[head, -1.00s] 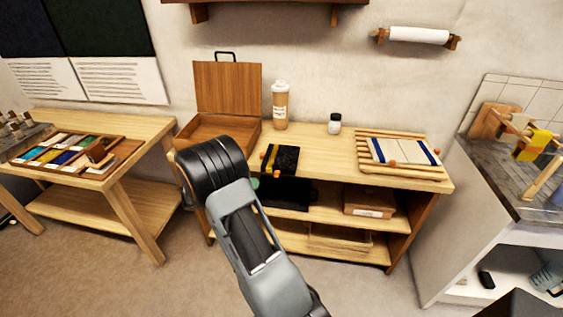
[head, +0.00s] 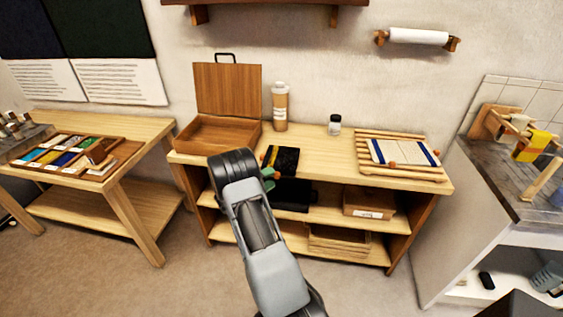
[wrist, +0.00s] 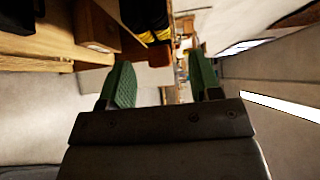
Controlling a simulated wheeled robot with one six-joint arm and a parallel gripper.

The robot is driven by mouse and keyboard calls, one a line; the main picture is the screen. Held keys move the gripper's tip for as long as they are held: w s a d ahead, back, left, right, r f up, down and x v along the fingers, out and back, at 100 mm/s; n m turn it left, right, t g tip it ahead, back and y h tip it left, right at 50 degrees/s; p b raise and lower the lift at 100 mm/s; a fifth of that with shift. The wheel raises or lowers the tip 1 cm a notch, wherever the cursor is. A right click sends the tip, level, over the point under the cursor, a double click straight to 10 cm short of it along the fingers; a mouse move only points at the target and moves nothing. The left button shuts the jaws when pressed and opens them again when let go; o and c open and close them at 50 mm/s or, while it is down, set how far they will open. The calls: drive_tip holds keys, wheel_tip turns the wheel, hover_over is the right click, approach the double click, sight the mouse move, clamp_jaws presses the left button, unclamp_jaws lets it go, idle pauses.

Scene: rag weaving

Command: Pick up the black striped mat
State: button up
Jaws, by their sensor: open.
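The black striped mat (head: 284,158), black with yellow stripes, lies on the light wood bench top near its front edge, right of the open wooden box. In the wrist view the mat (wrist: 146,18) shows at the top, ahead of my fingers and slightly left of the middle between them. My gripper (wrist: 163,80) is open and empty, with green fingers apart. In the head view a green finger of my gripper (head: 268,178) shows just below and in front of the mat, at the bench's front edge. My arm hides part of that edge.
The bench (head: 310,148) also bears an open wooden box (head: 228,92), a tan bottle (head: 280,106), a small dark-lidded jar (head: 334,125) and a slatted rack (head: 400,174) with a blue-striped white cloth. Shelves below hold a wooden box (head: 369,203). Bench top between mat and rack is clear.

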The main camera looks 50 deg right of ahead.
sight(280, 173)
drive_tip(key=shift+s+d+p, duration=0.1)
drive_tip(key=shift+s+d, duration=0.1)
drive_tip(key=shift+d, duration=0.65)
drive_tip(key=shift+s+d+p, duration=0.1)
drive_tip(key=shift+s+d, duration=0.05)
drive_tip(key=shift+d, duration=0.75)
drive_tip(key=shift+s+d+p, duration=0.1)
drive_tip(key=shift+s+d, duration=0.1)
drive_tip(key=shift+d, duration=0.65)
drive_tip(key=shift+c, duration=0.5)
clamp_jaws()
